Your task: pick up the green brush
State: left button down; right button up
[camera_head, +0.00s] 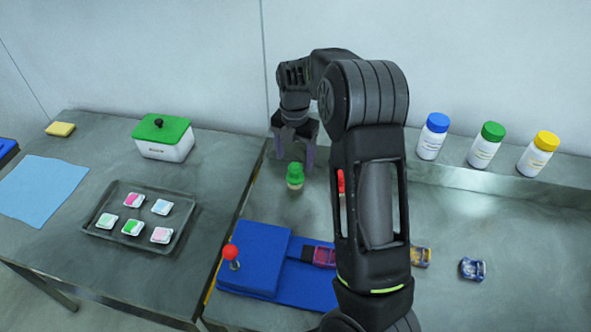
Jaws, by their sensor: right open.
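The green brush (295,172) stands upright on the right-hand metal table, with a green top and a paler lower part. My right gripper (294,158) is open, with its fingers pointing down just behind and above the brush in the picture. The brush looks free of the fingers, but the exact gap between them cannot be told. My left gripper is out of view.
My right arm hides most of a red item (341,181). In front are a blue device (255,258) with a red knob (230,252) and several toy cars (472,268). Bottles (432,137) line the back shelf. A tray (98,233) lies left.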

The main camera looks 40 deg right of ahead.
aim_at(295, 175)
jog(key=shift+f, duration=1.3)
notch_tip(295, 175, down, 5)
jog(key=b, duration=0.2)
jog(key=shift+s+f+b, duration=0.1)
jog(key=shift+f+b, duration=0.1)
jog(key=shift+b, duration=0.2)
jog(key=shift+r, duration=0.1)
jog(key=shift+c, duration=0.5)
jog(key=c, duration=1.3)
jog(key=shift+c, duration=0.2)
